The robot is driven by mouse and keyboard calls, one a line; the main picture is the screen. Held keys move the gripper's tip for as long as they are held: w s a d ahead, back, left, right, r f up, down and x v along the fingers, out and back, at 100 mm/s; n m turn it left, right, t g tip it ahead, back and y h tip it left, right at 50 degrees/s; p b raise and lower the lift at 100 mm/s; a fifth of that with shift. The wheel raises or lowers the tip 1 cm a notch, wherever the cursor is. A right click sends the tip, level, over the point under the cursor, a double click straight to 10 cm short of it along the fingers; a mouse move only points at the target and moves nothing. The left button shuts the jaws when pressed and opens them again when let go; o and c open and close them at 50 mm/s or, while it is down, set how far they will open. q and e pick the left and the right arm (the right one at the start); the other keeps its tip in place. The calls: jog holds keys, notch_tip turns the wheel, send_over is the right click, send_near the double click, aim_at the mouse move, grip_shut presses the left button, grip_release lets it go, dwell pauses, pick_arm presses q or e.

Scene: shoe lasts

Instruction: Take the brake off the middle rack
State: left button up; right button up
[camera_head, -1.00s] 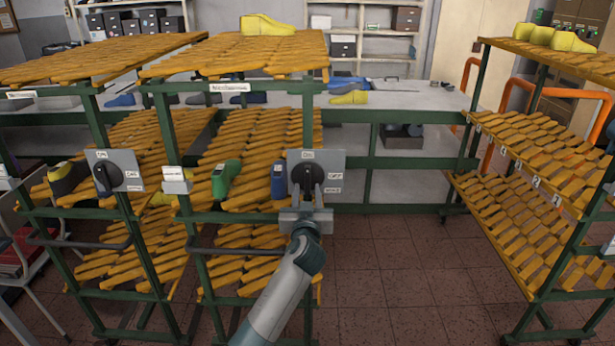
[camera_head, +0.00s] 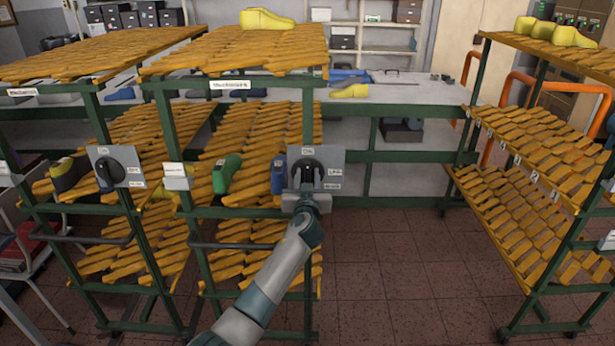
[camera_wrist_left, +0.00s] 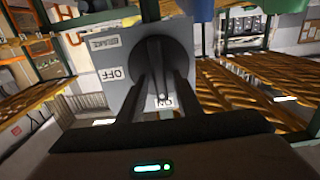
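The middle rack (camera_head: 308,125) has a green frame and slanted orange slatted shelves. On its right front post is a grey brake plate (camera_head: 332,160) with a black round knob (camera_head: 308,170). The wrist view shows the plate (camera_wrist_left: 115,92) upside down, with OFF at the left and ON at the bottom. The knob's (camera_wrist_left: 143,58) handle points at ON. My left gripper (camera_head: 305,192) is at the knob, and its two dark fingers (camera_wrist_left: 165,85) stand on either side of the handle. Whether they press on it is unclear. My right gripper is not in view.
The left rack has a similar plate and knob (camera_head: 108,172). A green last (camera_head: 226,174) and a blue one (camera_head: 278,175) lie on the middle rack's shelf, left of the plate. Another rack (camera_head: 530,150) stands at the right. The tiled floor between is clear.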

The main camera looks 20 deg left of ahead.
pick_arm(q)
grip_shut()
jog(key=shift+d+f+m+b, duration=0.1)
jog(key=shift+m+b, duration=0.2)
jog(key=shift+m, duration=0.1)
jog(key=m+b, duration=0.1)
jog(key=m, duration=0.1)
jog(key=shift+d+m, duration=0.15)
jog(key=shift+m, duration=0.25)
jog(key=m, duration=0.6)
jog(key=m+b, duration=0.1)
jog(key=m, duration=0.2)
jog(key=shift+w+d+f, duration=0.15)
jog(key=shift+d+f, duration=0.15)
jog(key=shift+d, duration=0.1)
jog(key=m, duration=0.2)
jog(key=m+p, duration=0.1)
jog(key=m, duration=0.2)
jog(key=shift+d+f, duration=0.1)
jog(key=shift+f, duration=0.3)
jog(key=shift+m, duration=0.3)
